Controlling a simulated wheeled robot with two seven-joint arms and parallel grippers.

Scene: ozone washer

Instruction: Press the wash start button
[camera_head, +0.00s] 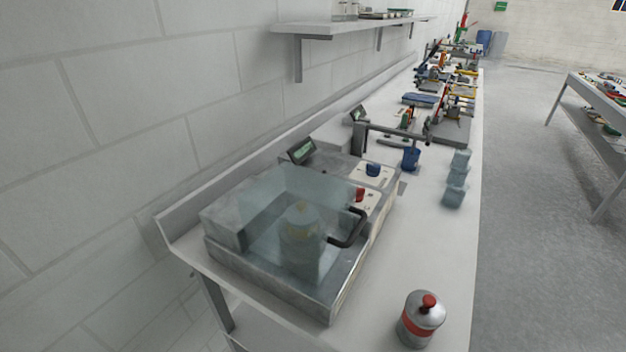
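The ozone washer is a grey metal box (340,300) on the bench, with a clear lid (265,195) and a dark curved handle (350,234). A pale cylindrical item (301,240) shows through the lid. A white control panel with a red button or knob (360,194) is on the washer's right side, partly behind the handle. Which of the two is the wash start button cannot be read. A small display (301,151) stands behind the lid. Neither of my grippers is in view.
A silver and red canister (421,318) stands at the bench's front right. Clear bluish containers (456,180) and a blue cup (411,157) stand farther back. A wall shelf (345,25) hangs above.

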